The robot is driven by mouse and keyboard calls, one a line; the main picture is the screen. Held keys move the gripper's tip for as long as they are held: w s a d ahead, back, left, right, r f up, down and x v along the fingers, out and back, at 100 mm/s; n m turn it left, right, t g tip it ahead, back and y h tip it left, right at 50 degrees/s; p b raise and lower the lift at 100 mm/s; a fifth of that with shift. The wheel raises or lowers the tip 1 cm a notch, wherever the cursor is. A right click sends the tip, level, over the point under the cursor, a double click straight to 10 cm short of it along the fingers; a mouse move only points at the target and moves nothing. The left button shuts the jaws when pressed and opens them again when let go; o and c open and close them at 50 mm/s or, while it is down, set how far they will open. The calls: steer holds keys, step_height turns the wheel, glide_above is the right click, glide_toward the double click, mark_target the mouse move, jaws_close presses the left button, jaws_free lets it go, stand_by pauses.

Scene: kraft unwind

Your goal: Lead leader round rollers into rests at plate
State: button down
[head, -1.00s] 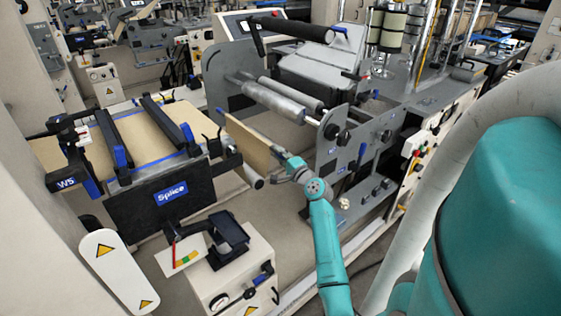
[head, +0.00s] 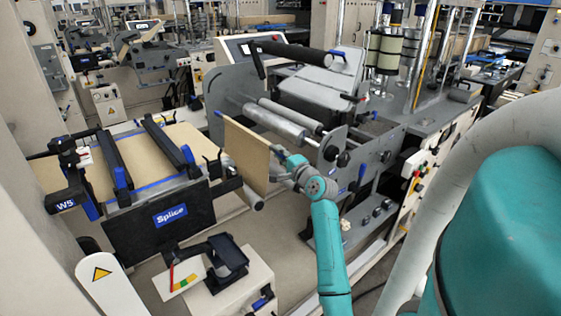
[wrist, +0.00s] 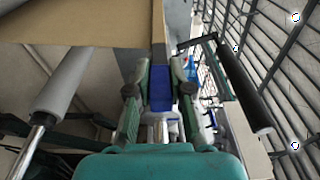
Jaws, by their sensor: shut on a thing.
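The leader, a tan kraft sheet (head: 247,156), stands nearly upright between the Splice table and the roller machine. My gripper (head: 284,168) is at its right edge. In the wrist view my gripper (wrist: 159,92) is shut on the leader's blue-marked end bar (wrist: 160,88), and the kraft sheet (wrist: 85,24) spreads up and left from it. Silver rollers (head: 275,123) lie right of and behind the sheet, apart from it. A grey side plate (head: 338,150) stands just right of my gripper. I cannot make out the rests.
The Splice table (head: 140,222) with black clamp bars (head: 168,146) is at left. A small roller end (head: 258,205) is below the sheet; a grey roller (wrist: 62,85) shows at left in the wrist view. A black bar (wrist: 243,88) is at right.

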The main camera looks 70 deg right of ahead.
step_height(320, 180, up, 13)
stand_by(1.0)
